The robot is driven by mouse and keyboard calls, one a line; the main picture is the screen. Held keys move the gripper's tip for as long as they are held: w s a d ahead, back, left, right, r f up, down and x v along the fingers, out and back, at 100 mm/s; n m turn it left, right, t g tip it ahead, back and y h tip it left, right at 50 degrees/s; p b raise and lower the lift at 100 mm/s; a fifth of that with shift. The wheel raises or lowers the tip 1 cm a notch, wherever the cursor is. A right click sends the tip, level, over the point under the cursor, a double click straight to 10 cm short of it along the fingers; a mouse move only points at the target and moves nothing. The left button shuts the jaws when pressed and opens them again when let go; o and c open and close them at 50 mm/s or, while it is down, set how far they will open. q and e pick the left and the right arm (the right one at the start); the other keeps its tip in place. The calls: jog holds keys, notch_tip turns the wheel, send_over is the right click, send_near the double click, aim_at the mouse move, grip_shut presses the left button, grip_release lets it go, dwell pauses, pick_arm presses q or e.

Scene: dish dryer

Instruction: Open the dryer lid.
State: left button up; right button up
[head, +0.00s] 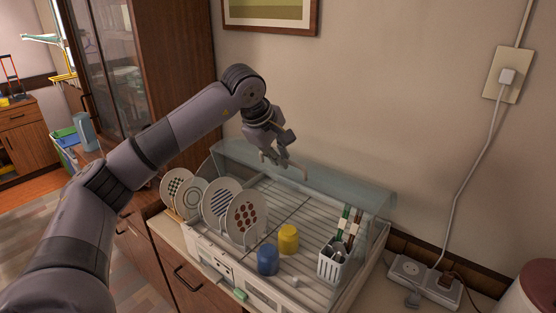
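The dish dryer (203,243) stands on the counter, with a white front and a wire rack inside. Its clear bluish lid (345,188) sits along the back near the wall, and the front and middle of the rack are uncovered. My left gripper (285,163) is above the back of the dryer, close to the lid's upper left part. Its fingers point down and to the right. The view does not settle whether they touch the lid or how far apart they are. My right gripper is not in view.
Several plates (245,217) stand upright at the rack's left. A yellow cup (288,239), a blue cup (267,259) and a white utensil basket (332,263) are in the dryer. A power strip (424,282) lies to the right, its cord rising to a wall outlet (507,77).

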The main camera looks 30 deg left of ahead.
pick_arm(q)
jog(key=shift+o, duration=1.2)
jog(key=shift+s+f, duration=0.1)
jog(key=shift+f, duration=0.15)
jog(key=shift+o, duration=0.6)
jog(key=shift+s, duration=0.1)
jog(key=shift+r, duration=0.15)
jog(key=shift+s+r+p, duration=0.1)
jog(key=shift+r+p, duration=0.2)
jog(key=w+r+p+v, duration=0.1)
jog(key=p+v, duration=0.9)
jog(key=v, duration=0.9)
jog(key=shift+w+p, duration=0.2)
jog(key=shift+p, duration=0.1)
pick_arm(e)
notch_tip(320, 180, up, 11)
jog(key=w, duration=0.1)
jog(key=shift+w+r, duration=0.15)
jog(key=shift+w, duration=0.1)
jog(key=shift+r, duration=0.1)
